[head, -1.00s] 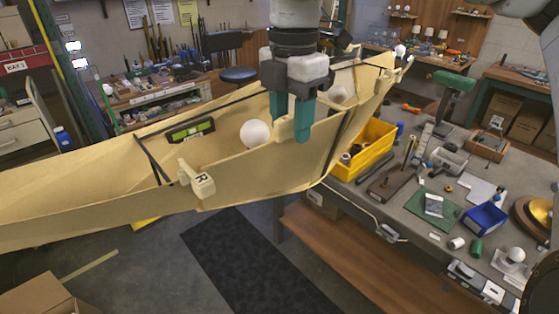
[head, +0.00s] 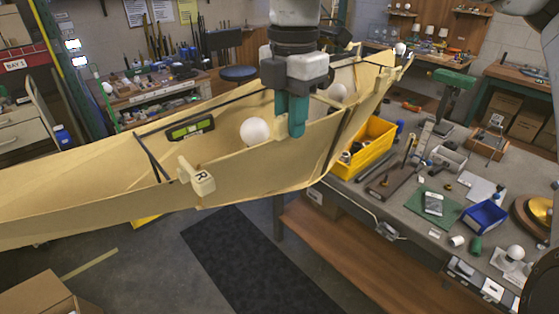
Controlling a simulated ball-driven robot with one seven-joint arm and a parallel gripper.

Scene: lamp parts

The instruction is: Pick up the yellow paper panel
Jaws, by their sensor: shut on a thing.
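The yellow paper panel (head: 262,172) is the long, pale yellow near wall of a large boat-shaped lamp form, which spans the head view from the left edge to the upper right. My gripper (head: 291,128) points down from above at the panel's upper edge, right of a white bulb (head: 255,131). Its teal fingers are close together, shut at a small cream tab (head: 279,124) on that edge. The fingers partly hide the tab and the exact contact.
A cream block marked R (head: 197,179) sits on the near edge. A level (head: 190,129) and a second bulb (head: 337,93) are inside the form. To the right, a cluttered grey bench (head: 400,207) holds a yellow bin (head: 368,152). Dark mat (head: 240,262) on open floor below.

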